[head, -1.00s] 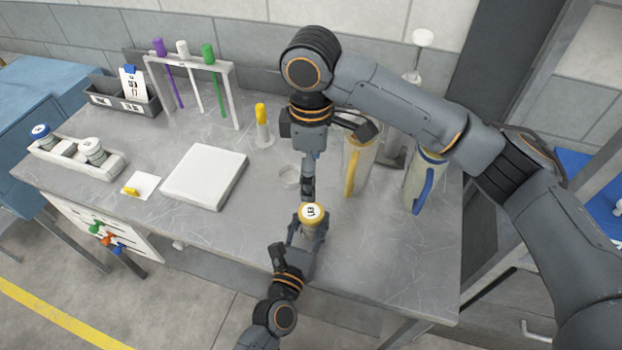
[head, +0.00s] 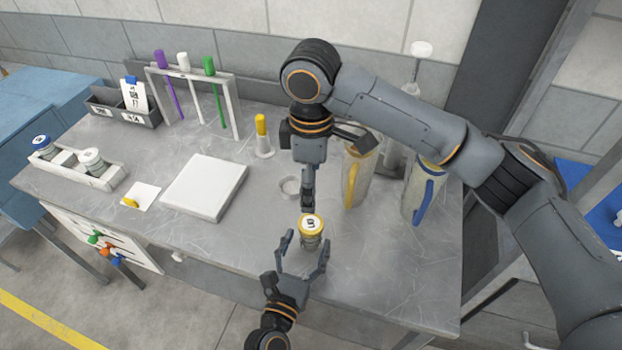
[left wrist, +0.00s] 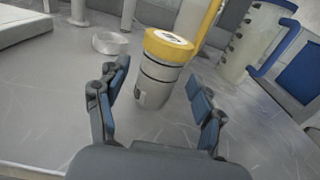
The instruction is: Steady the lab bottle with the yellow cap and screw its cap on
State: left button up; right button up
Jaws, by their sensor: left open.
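The lab bottle (head: 311,241) stands upright near the front of the grey bench, with the yellow cap (head: 311,223) on its top. In the left wrist view the bottle (left wrist: 157,80) is grey with dark bands, and the yellow cap (left wrist: 168,44) has a white marked top. I cannot tell how tightly the cap sits. My left gripper (head: 304,250) is open in front of the bottle, its fingers spread to either side and apart from it. My right gripper (head: 308,195) points down just behind the cap; its finger opening is unclear.
A clear ring-shaped dish (head: 289,188) lies behind the bottle. Jugs with a yellow handle (head: 353,180) and a blue handle (head: 422,202) stand to the right. A white slab (head: 204,186) and a yellow-tipped dispenser (head: 262,138) are left. The bench front right is clear.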

pick_arm(q)
jog(key=v, duration=0.8)
jog(key=shift+s, duration=0.3)
jog(key=shift+a, duration=0.1)
